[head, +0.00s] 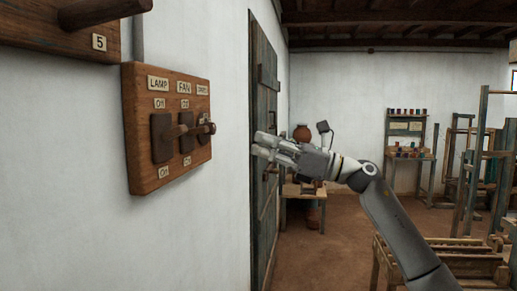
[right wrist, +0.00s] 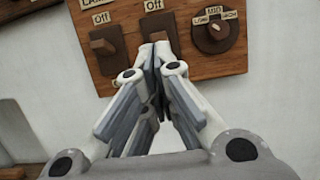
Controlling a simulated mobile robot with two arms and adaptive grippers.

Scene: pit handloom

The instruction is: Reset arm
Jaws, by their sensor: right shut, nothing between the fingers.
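My right arm (head: 385,205) reaches in from the lower right in the head view. Its right gripper (head: 261,145) points left toward the wall, with a visible gap to the wooden switch panel (head: 138,150). In the right wrist view the gripper (right wrist: 157,50) is shut and empty, its fingertips overlapping the lower part of the middle switch. The switch panel also shows there (right wrist: 245,66), with the lamp switch (right wrist: 107,48) at left and a round speed knob (right wrist: 214,33) at right. My left gripper is not in view.
Another wooden board (head: 55,35) marked 5 is at the upper left. A dark door (head: 263,90) stands behind my gripper. Beyond are a clay pot (head: 302,132) on a small table, shelves of coloured spools (head: 405,126), and wooden frames (head: 485,150). Brown floor (head: 325,250) is open between.

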